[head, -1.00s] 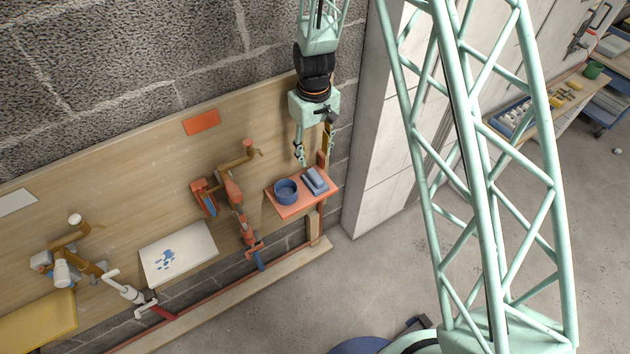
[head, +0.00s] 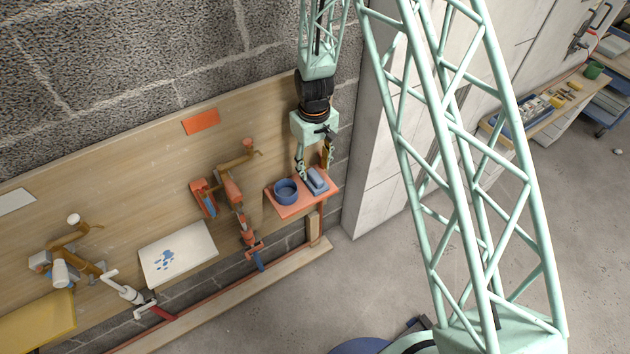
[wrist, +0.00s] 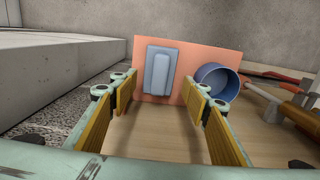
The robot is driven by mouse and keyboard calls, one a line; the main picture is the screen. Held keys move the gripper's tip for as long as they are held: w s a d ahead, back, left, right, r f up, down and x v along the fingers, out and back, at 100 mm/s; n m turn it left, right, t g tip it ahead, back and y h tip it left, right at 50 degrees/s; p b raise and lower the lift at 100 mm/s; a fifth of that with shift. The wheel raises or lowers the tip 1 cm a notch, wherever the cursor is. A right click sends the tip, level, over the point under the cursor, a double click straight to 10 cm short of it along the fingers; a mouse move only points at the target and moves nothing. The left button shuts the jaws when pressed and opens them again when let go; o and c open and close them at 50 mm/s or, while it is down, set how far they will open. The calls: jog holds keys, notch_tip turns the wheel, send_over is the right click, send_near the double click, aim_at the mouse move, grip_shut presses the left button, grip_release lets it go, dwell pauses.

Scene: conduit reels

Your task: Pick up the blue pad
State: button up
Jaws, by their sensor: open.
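The blue pad (head: 318,182) lies on a small orange shelf (head: 290,210) at the right end of the wooden board, to the right of a blue bowl (head: 286,191). In the wrist view the pad (wrist: 159,72) is a blue-grey block with a raised grip, flat on the orange shelf (wrist: 212,58). My gripper (head: 313,166) is open and empty just above the pad. In the wrist view my gripper (wrist: 160,98) shows its two yellow-lined fingers spread, with the pad ahead between them. They look apart from the pad.
The blue bowl (wrist: 217,82) sits close to the right finger in the wrist view. Orange and brown pipe tools (head: 234,190) hang on the board left of the shelf. A pale wall column (head: 375,130) stands to the right.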

aim_at(315, 175)
jog(key=shift+f, duration=0.1)
jog(key=shift+s+d+f, duration=0.1)
jog(key=shift+d+f, duration=0.05)
jog(key=shift+f, duration=2.4)
jog(key=shift+c, duration=0.4)
jog(key=c, duration=0.6)
jog(key=shift+r, duration=0.15)
jog(key=shift+r, duration=1.7)
jog(key=s+d+r, duration=0.1)
jog(key=s+d, duration=0.3)
jog(key=s, duration=1.1)
jog(key=shift+s+r, duration=0.2)
jog(key=shift+o, duration=0.6)
jog(key=shift+d, duration=0.1)
